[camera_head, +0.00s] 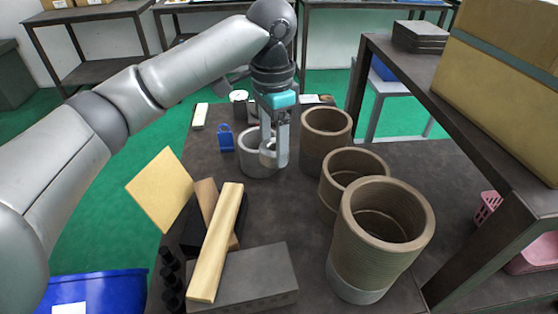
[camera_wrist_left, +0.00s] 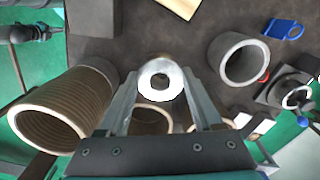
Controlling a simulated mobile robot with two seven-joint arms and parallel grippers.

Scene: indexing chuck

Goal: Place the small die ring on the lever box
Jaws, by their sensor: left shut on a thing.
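My left gripper (camera_head: 274,152) points down over the dark table and is shut on the small die ring, a pale metal ring. The ring shows best between the fingertips in the left wrist view (camera_wrist_left: 161,80); in the head view the fingers partly hide it. A wider grey ring (camera_head: 252,158) stands beside and partly behind the fingers; it also shows in the wrist view (camera_wrist_left: 240,58). A dark box-like thing (camera_wrist_left: 293,92) with a pale round part, near a red knob, may be the lever box; I cannot tell surely.
Three brown ribbed cylinders, the nearest one tallest (camera_head: 372,250), stand to the right. A blue padlock-shaped thing (camera_head: 226,140) stands left of the grey ring. A wooden bar (camera_head: 218,240) leans on a grey block (camera_head: 245,278) in front. A dark shelf frame (camera_head: 362,75) rises at right.

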